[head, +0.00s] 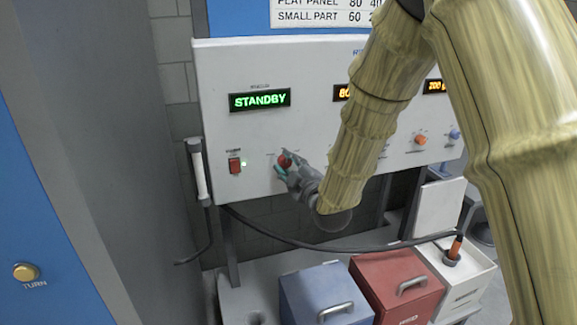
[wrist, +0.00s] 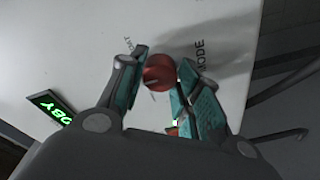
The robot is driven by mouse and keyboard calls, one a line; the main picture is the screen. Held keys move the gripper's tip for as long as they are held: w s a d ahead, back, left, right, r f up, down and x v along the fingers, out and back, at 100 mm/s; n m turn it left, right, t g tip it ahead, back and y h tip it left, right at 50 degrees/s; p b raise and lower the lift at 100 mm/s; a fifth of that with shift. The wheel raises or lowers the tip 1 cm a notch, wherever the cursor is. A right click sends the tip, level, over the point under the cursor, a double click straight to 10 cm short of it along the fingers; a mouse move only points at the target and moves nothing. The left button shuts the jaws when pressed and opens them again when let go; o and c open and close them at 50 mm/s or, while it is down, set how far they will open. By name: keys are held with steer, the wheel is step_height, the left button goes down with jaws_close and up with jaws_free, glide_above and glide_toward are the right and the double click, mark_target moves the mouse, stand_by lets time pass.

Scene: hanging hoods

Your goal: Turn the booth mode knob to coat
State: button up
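The booth mode knob is a red round knob (wrist: 158,76) on the pale control panel (head: 230,60). In the wrist view the word MODE shows right of it and a partly hidden label ending in AT shows to the upper left. My gripper (head: 286,163) is at the knob in the head view. In the wrist view its two teal-padded fingers (wrist: 161,68) lie on either side of the knob and appear to touch it. The knob's pointer is hard to make out. The green display (head: 260,100) reads STANDBY.
Orange (head: 421,140) and blue (head: 453,135) knobs sit at the panel's right. A white handle (head: 198,172) hangs at the panel's left edge. Blue (head: 318,290) and red (head: 395,280) bins stand below, with a black hose above them.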

steer(key=shift+f+b, duration=0.15)
steer(key=shift+b, duration=0.25)
steer(key=shift+f+m+b, duration=0.1)
steer(key=shift+m+b, duration=0.55)
steer(key=shift+m, duration=0.05)
steer(key=m+b, duration=0.3)
steer(key=shift+f+t+b, duration=0.15)
steer(key=shift+t+b, duration=0.15)
steer(key=shift+b, duration=0.1)
steer(key=m+b, duration=0.4)
steer(key=m, duration=0.1)
steer(key=shift+a+m+t+h+b, duration=0.1)
steer(key=shift+m+t+h+b, duration=0.25)
steer(key=shift+m+b, duration=0.95)
steer(key=shift+r+m, duration=0.2)
steer(key=shift+m, duration=0.2)
steer(key=o, duration=1.1)
steer(key=shift+c, duration=0.2)
